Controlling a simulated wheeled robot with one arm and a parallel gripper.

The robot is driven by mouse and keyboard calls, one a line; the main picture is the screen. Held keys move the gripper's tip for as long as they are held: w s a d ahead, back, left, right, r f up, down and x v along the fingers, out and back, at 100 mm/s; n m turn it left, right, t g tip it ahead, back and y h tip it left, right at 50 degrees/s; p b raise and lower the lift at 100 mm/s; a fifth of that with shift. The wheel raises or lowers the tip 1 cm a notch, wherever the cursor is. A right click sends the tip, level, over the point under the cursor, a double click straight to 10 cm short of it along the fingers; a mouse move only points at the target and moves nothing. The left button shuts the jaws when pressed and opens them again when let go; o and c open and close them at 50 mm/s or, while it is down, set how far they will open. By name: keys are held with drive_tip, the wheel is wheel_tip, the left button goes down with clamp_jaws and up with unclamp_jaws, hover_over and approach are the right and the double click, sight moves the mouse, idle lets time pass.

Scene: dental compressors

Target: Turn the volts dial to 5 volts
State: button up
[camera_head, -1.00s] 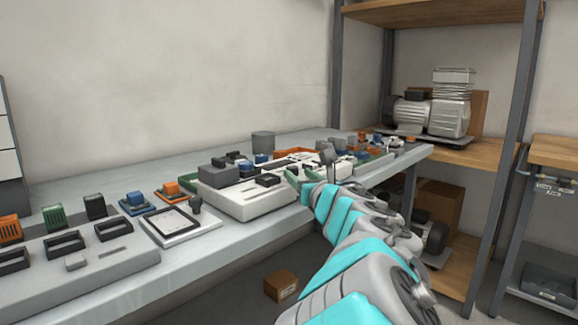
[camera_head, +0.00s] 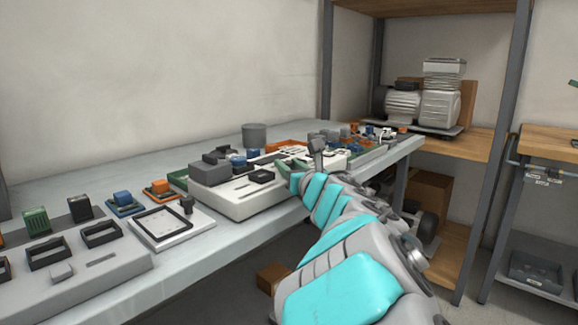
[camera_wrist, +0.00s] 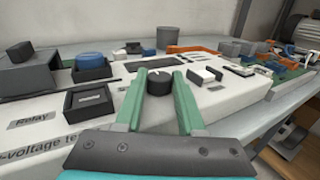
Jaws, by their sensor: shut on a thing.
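The dial is a dark round knob (camera_wrist: 159,82) with a light pointer mark on top, on the white panel of a test unit (camera_wrist: 40,150) in the wrist view. My gripper (camera_wrist: 160,84) has its two green fingers on either side of the knob, shut on it. In the head view my gripper (camera_head: 290,168) reaches over the front right of the white unit (camera_head: 240,208); the knob is hidden there. No volt scale can be read.
A framed white board (camera_head: 170,228) and another grey unit (camera_head: 85,275) stand left on the bench.

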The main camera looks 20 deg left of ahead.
clamp_jaws()
drive_tip(key=shift+d+n+g+y+b, duration=0.15)
drive_tip(key=shift+n+g+y+b, duration=0.3)
drive_tip(key=shift+b, duration=0.3)
drive_tip(key=shift+w+d+f+n+g+y+b, duration=0.15)
drive_tip(key=shift+n+g+y+b, duration=0.15)
drive_tip(key=shift+b, duration=0.2)
drive_tip(key=shift+n+g+y+b, duration=0.7)
drive_tip(key=shift+n+g+y, duration=0.25)
drive_tip(key=shift+g, duration=0.3)
drive_tip(key=shift+w+n+g+y, duration=0.25)
drive_tip(key=shift+n+g+y, duration=0.55)
drive_tip(key=shift+g, duration=0.5)
drive_tip(key=shift+r+n+g+y+p, duration=0.15)
drive_tip(key=shift+n+g+y, duration=0.1)
drive_tip(key=shift+n+g, duration=0.6)
drive_tip(key=shift+r+n+g+y+p, duration=0.2)
drive_tip(key=shift+n+g, duration=0.35)
drive_tip(key=shift+g, duration=0.5)
drive_tip(key=shift+w+n+g+p, duration=0.15)
drive_tip(key=shift+n+g+p, duration=0.5)
drive_tip(key=shift+g, duration=0.45)
drive_tip(key=shift+w+f+n+g+p, duration=0.15)
drive_tip(key=shift+n+g+p, duration=0.6)
drive_tip(key=shift+g, duration=0.45)
drive_tip(key=shift+w+n+g+p, duration=0.1)
drive_tip(key=shift+n+g+p, duration=0.4)
drive_tip(key=shift+n+g, duration=0.5)
